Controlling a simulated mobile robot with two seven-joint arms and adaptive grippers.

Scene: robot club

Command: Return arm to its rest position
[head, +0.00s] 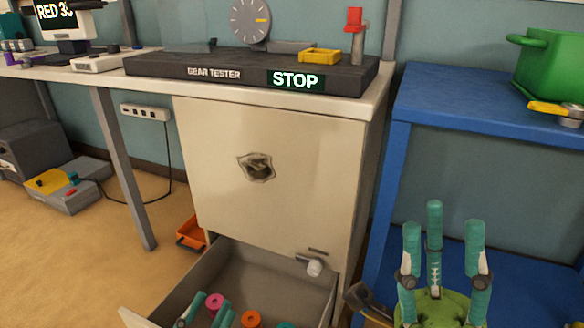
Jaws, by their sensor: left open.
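My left gripper (207,312) shows only as teal finger parts at the bottom edge, over the open drawer (302,276). It is open; its lower part and the rest of that arm are out of the picture. My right gripper (442,232) is at the lower right, in front of the blue table. Its teal fingers point up and stand apart. A rounded green shape (432,312) shows between their bases; I cannot tell whether it is held or part of the hand.
Pink (215,302) and orange (251,319) round pieces lie in the drawer. The white cabinet (300,170) carries a gear tester (150,67) reading STOP. The blue table (440,95) holds a green pot (555,65). An orange bin (190,234) is on the floor.

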